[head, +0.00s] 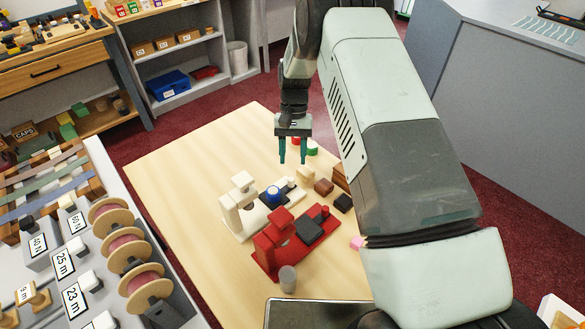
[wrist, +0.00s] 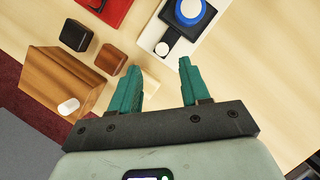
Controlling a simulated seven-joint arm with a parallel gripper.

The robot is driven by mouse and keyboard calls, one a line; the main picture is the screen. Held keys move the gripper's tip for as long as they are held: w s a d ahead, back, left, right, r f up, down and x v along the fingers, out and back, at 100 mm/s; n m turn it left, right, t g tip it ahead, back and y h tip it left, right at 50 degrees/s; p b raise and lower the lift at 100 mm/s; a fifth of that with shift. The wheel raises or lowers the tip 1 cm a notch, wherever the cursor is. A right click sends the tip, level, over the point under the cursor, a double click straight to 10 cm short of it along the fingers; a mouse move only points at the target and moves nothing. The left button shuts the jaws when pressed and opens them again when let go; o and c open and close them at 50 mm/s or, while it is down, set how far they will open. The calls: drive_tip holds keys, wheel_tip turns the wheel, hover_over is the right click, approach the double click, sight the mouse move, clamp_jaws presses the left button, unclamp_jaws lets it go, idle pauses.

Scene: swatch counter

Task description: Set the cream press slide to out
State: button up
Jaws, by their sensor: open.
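The cream press (head: 238,200) stands on the table, its upright head to the left and its base running right and back. A dark slide (wrist: 182,22) with a blue and white disc (head: 273,194) sits on the base. A small pale knob (wrist: 163,48) on a black piece is at the base's near end in the wrist view; it also shows in the head view (head: 291,182). My gripper (head: 292,161) is open and empty, pointing down above the table behind the press. In the wrist view its teal fingers (wrist: 159,66) are apart, just short of the knob end.
A red press (head: 275,250) with a dark slide stands in front of the cream one. A grey cup (head: 287,279) is beside it. Black (wrist: 76,35) and brown blocks (wrist: 109,58) and a wooden holder (wrist: 58,84) lie nearby. The table (head: 180,165) is clear at left.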

drive_tip(key=v, duration=0.5)
idle(0.3)
drive_tip(key=s+d+r+t, duration=0.1)
drive_tip(key=s+d+r, duration=0.15)
drive_tip(key=r, duration=0.55)
drive_tip(key=s+d+r+t, duration=0.2)
drive_tip(key=s+r, duration=0.1)
drive_tip(key=r, duration=0.6)
drive_tip(key=s+d+r+t, duration=0.1)
drive_tip(key=s+d+r, duration=0.15)
drive_tip(key=r, duration=0.55)
drive_tip(key=s+d+r+t, duration=0.2)
drive_tip(key=s, duration=0.6)
drive_tip(key=s+d+r+t, duration=0.2)
drive_tip(key=s, duration=0.5)
drive_tip(key=s+d+r+t, duration=0.2)
drive_tip(key=s, duration=0.6)
drive_tip(key=shift+s+d, duration=0.3)
drive_tip(key=shift+s, duration=0.05)
